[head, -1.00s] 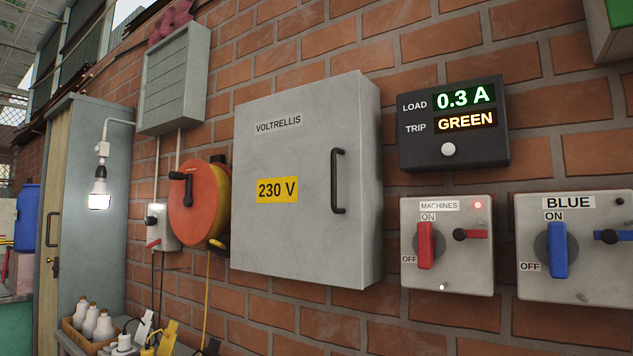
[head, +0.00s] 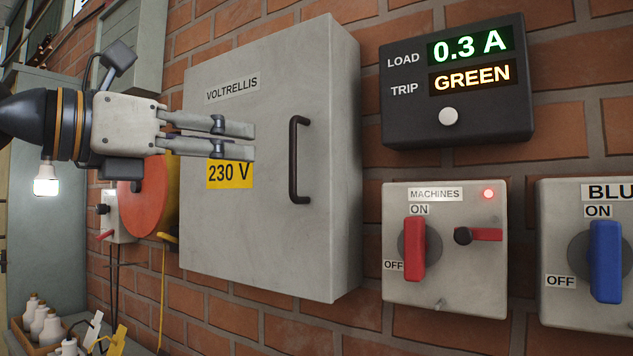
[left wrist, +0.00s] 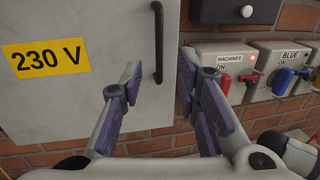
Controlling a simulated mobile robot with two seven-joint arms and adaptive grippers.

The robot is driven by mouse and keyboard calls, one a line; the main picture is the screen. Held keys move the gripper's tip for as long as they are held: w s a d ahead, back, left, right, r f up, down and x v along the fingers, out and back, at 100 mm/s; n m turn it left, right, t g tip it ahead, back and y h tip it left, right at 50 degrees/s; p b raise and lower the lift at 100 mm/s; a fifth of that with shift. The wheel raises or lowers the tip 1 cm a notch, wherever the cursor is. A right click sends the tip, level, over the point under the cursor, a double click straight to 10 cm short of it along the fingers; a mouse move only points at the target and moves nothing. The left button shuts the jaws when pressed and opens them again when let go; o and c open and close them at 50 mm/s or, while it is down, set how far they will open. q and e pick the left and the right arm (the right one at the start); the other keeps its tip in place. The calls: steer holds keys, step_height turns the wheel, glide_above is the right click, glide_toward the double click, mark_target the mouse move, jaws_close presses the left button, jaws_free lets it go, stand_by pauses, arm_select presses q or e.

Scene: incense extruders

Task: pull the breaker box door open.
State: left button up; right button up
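The breaker box door (head: 230,130) is grey and shut, with a "VOLTRELLIS" label and a yellow "230 V" label. Its dark vertical handle (head: 299,160) is on the door's right side. My left gripper (head: 252,142) is in front of the door, left of the handle and apart from it. In the left wrist view the gripper (left wrist: 160,80) has its two fingers spread and nothing between their pads. The handle (left wrist: 157,42) shows there beyond the fingertips, between them in the picture. My right gripper is not in view.
A black load display (head: 456,80) hangs right of the box. Below it are the red-handled MACHINES switch (head: 415,250) and the blue-handled switch (head: 605,262). An orange reel (head: 143,205) is left of the box. White bottles (head: 45,325) stand at lower left.

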mark_target(290, 155)
arm_select(q)
steer(key=x, duration=1.1)
steer(key=shift+f, duration=0.15)
jaws_close()
steer(key=shift+w, duration=0.1)
